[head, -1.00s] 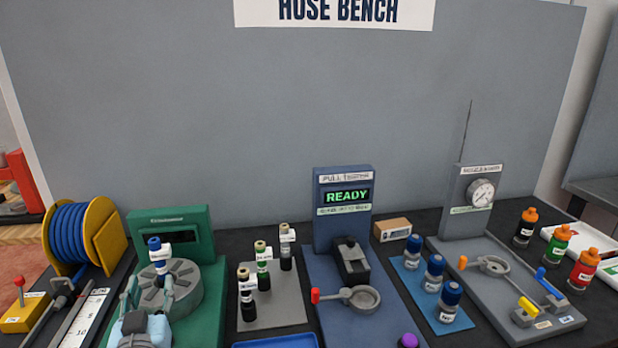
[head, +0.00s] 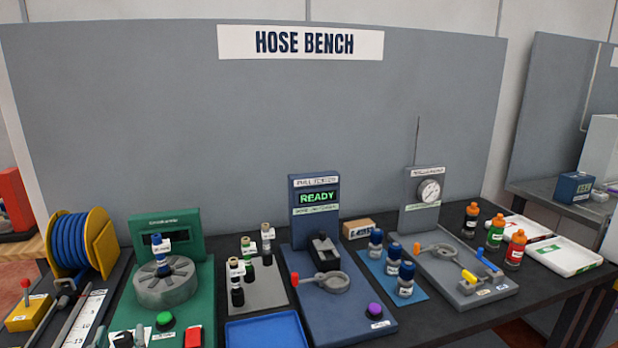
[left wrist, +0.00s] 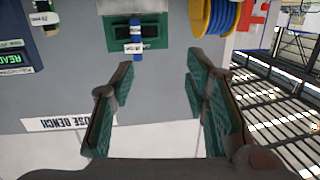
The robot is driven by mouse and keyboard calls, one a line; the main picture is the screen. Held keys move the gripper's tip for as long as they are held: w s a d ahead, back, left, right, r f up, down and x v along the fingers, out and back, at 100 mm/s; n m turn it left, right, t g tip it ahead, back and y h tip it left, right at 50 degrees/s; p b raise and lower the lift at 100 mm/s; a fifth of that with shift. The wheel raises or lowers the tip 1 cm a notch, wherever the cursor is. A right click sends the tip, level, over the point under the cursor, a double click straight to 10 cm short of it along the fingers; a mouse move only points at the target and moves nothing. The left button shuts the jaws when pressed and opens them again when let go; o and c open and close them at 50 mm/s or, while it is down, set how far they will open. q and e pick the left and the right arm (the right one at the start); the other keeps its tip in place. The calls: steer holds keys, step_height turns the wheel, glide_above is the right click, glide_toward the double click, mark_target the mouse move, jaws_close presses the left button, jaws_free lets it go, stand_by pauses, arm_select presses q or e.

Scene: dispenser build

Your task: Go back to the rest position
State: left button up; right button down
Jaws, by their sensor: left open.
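My left gripper (left wrist: 165,78) is open in the left wrist view, with nothing between its green-padded fingers. Beyond the fingers, that view shows the green crimping machine (left wrist: 155,18) upside down, with a blue-capped fitting (left wrist: 135,32) at it. In the head view, the green machine (head: 190,225) stands left of centre, and the blue-capped fitting (head: 161,245) is upright on its grey round die. In the head view I cannot clearly make out the left gripper among the parts at the bottom left. My right gripper is not in view.
A blue hose reel (head: 70,240) stands at the left. The pull tester (head: 315,212) reads READY at the centre. A blue tray (head: 265,332) lies at the front.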

arm_select(q)
steer(key=s+d+f+m+g+h, duration=0.25)
steer(key=s+f+g, duration=0.35)
steer(key=f, duration=0.7)
steer(key=s+d+f+m+g+h, duration=0.25)
steer(key=s+d+f, duration=0.25)
steer(key=s, duration=0.3)
steer(key=s+d+f+m+g+h, duration=0.1)
steer(key=s+d+f+g, duration=0.25)
steer(key=s, duration=0.45)
steer(key=s+f+g, duration=0.1)
steer(key=s+f, duration=0.2)
steer(key=f, duration=2)
steer(key=s+a+f+g, duration=0.1)
steer(key=s+f, duration=0.9)
steer(key=s, duration=0.3)
steer(key=shift+f+n+h, duration=0.2)
steer(key=shift+n+h, duration=0.1)
steer(key=shift+n, duration=0.1)
steer(key=shift+s+a, duration=0.1)
